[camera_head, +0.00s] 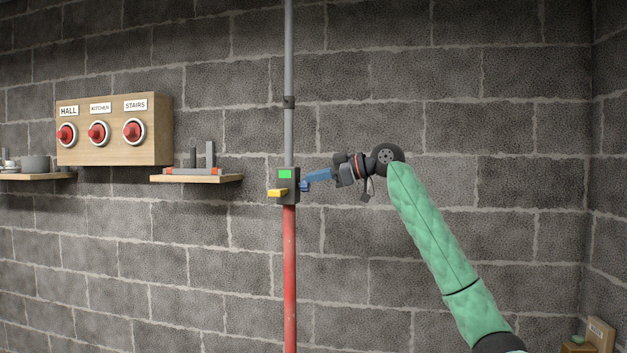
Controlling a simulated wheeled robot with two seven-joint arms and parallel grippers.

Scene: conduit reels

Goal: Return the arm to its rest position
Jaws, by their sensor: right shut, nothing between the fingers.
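My right arm, in a green sleeve, comes in from the lower right and reaches left toward the wall. My right gripper (310,180) is at its end, with blue parts at the tip, close to the right side of a dark box (289,186) on a vertical pipe. The gripper looks shut and empty. From this angle I cannot tell whether its tip touches the box. The box has a green display and a yellow piece (277,192) sticking out to the left. My left gripper is not in view.
The pipe is grey above (289,60) and red below (290,270). A wooden panel (115,150) with three red knobs labelled HALL, KITCHEN and STAIRS is at left. Small shelves (230,179) hold parts. A labelled wooden item (600,333) is at lower right. The wall right of the arm is clear.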

